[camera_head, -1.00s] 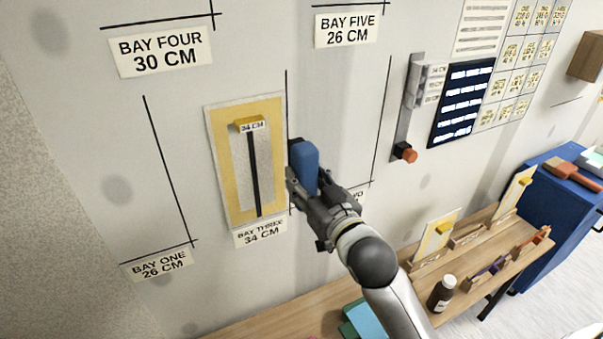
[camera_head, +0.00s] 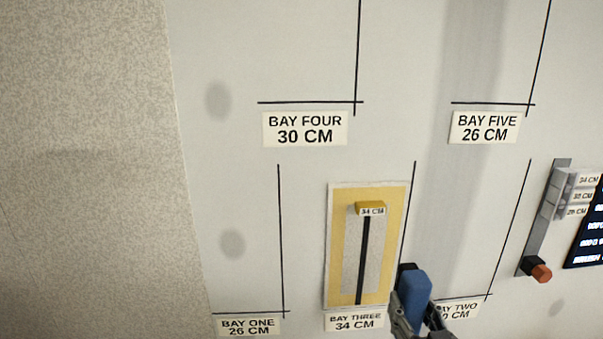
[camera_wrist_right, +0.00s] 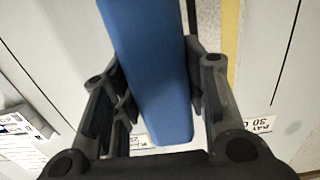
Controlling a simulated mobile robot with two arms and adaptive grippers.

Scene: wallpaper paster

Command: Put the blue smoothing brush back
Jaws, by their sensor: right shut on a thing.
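The blue smoothing brush (camera_head: 415,292) is in my right gripper (camera_head: 422,318), near the lower edge of the head view. In the right wrist view the blue brush (camera_wrist_right: 150,70) runs between the two fingers of the gripper (camera_wrist_right: 155,95), which is shut on it. The brush is in front of the wall, just right of the yellow-edged panel (camera_head: 396,235) above the BAY THREE label (camera_head: 355,321). I cannot tell whether it touches the wall. My left gripper is not in view. No resting place for the brush shows in the head view.
The wall carries bay labels, including BAY FOUR (camera_head: 305,129), BAY FIVE (camera_head: 485,127) and BAY ONE (camera_head: 249,327). A grey rail (camera_head: 544,215) with an orange-ended knob (camera_head: 540,273) and a dark board (camera_head: 590,235) are at the right. A speckled wall (camera_head: 90,170) is at the left.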

